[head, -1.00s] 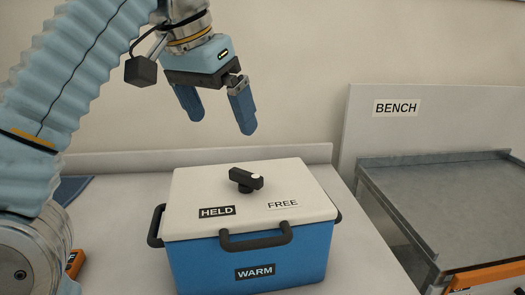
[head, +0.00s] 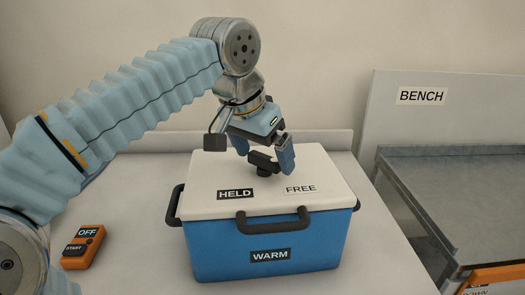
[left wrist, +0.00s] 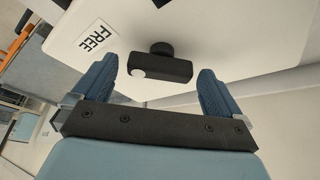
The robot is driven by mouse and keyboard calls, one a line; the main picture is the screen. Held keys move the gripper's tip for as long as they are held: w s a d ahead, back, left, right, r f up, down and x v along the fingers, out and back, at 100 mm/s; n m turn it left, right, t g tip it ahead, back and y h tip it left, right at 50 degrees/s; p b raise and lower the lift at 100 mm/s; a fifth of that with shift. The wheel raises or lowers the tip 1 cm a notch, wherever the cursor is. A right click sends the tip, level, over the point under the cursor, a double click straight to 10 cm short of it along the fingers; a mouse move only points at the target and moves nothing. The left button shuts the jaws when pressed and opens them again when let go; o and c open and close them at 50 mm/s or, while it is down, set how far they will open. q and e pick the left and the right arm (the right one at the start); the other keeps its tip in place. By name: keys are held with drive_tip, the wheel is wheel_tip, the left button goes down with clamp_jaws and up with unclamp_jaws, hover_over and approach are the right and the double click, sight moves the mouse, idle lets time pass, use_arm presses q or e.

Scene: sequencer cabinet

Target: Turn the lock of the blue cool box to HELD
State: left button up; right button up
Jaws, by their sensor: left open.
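The blue cool box (head: 265,240) stands on the white counter with its pale lid (head: 300,165) shut. Its label reads WARM. The lock is a black bar knob (head: 264,161) on top of the lid, behind the HELD label (head: 235,194) and the FREE label (head: 301,189). In the left wrist view the lock bar (left wrist: 165,68) has a white dot at its end on the FREE side. My left gripper (head: 265,160) points down over the lid, open, with one finger on each side of the bar. Gaps show between bar and fingers. My right gripper is out of view.
An orange switch box (head: 84,246) marked OFF and START lies on the counter to the left. A grey metal bench (head: 455,195) with a BENCH sign (head: 422,96) is at the right. A wall stands behind the counter.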

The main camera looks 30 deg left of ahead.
use_arm(q)
drive_tip(key=c, duration=1)
drive_tip(key=shift+m, duration=0.3)
drive_tip(key=m+h, duration=0.1)
drive_tip(key=m, duration=0.2)
drive_tip(key=shift+a+m+h, duration=0.15)
drive_tip(key=shift+m+h, duration=0.15)
drive_tip(key=m, duration=0.2)
drive_tip(key=m+g+h, duration=0.1)
drive_tip(key=m, duration=0.1)
drive_tip(key=shift+w+m+g, duration=0.15)
drive_tip(key=shift+m+g, duration=0.15)
drive_tip(key=m, duration=0.2)
drive_tip(key=m+g+h, duration=0.1)
drive_tip(key=m, duration=0.1)
drive_tip(key=shift+w+a+m+g, duration=0.1)
drive_tip(key=shift+a+m+g, duration=0.05)
drive_tip(key=shift+m+g, duration=0.15)
drive_tip(key=shift+w+m+g, duration=0.1)
drive_tip(key=shift+m+g, duration=0.8)
drive_tip(key=shift+m, duration=1.4)
